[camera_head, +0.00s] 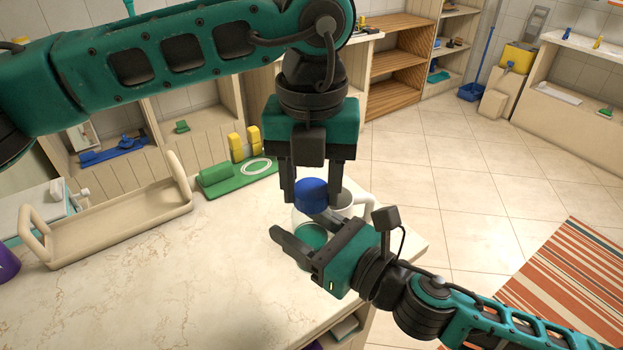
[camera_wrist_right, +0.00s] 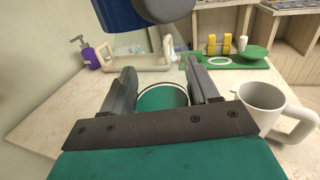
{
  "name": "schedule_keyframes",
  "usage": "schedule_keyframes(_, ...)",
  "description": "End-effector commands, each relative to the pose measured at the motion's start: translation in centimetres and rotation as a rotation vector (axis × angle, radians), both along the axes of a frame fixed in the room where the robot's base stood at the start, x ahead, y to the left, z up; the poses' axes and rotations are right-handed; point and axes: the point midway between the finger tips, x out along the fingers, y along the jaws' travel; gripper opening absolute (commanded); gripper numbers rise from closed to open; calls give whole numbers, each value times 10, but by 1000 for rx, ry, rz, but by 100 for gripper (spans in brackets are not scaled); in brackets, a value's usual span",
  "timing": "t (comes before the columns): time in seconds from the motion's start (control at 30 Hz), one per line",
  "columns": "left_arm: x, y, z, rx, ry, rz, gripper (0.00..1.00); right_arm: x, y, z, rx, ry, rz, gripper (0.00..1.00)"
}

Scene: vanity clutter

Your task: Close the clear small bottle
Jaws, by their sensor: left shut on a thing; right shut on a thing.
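The clear small bottle (camera_head: 312,236) shows a green, round top and stands near the counter's right edge. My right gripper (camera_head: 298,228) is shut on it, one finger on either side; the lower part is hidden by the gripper. In the right wrist view the bottle (camera_wrist_right: 162,98) sits between the two fingers. My left gripper (camera_head: 311,196) points down from above and is shut on a blue cap (camera_head: 311,192). The cap is above the bottle and apart from it. It also shows at the top of the right wrist view (camera_wrist_right: 122,14).
A beige tray (camera_head: 110,222), a green holder with yellow parts (camera_head: 222,178) and a purple pump bottle (camera_wrist_right: 90,56) are farther off. The front left counter (camera_head: 150,300) is clear.

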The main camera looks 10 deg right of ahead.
Motion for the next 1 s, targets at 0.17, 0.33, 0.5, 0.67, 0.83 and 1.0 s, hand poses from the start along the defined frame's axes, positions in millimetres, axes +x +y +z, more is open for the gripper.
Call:
schedule_keyframes(0.17, 0, 1, 0, 2, 1, -334, 9, 0, 0, 1, 1, -2, -1, 0)
schedule_keyframes(0.33, 0, 1, 0, 2, 1, -654, 9, 0, 0, 1, 1, -2, -1, 0)
schedule_keyframes(0.5, 0, 1, 0, 2, 1, -975, 9, 0, 0, 1, 1, -2, -1, 0)
schedule_keyframes(0.67, 0, 1, -1, 2, 1, -1277, 9, 0, 0, 1, 1, -2, -1, 0)
schedule_keyframes(0.83, 0, 1, -1, 2, 1, -1595, 9, 0, 0, 1, 1, -2, -1, 0)
schedule_keyframes(1.0, 0, 1, -1, 3, 1, -1812, 9, 0, 0, 1, 1, -2, 0, 0)
